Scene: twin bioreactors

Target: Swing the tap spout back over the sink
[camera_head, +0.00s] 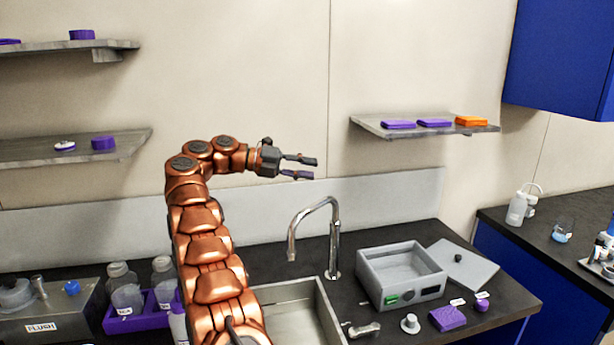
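The tap (333,240) is a chrome gooseneck standing on the dark counter, behind the right back corner of the sink. Its spout (292,245) arches to the left, with its tip hanging low near the sink's back edge. I cannot tell whether the tip is over the basin or over the counter behind it. The sink (318,300) is a grey metal basin, partly hidden by my arm. My gripper (306,168) is up in front of the wall, above the tap and apart from it. Its two dark fingers point right, spread with a gap between them, and hold nothing.
A grey open box (398,275) stands right of the tap, with a flat grey lid (465,265) beside it. A shelf (365,124) holds purple and orange items at upper right. A purple bottle rack (130,318) stands left of my arm. The air between gripper and tap looks clear.

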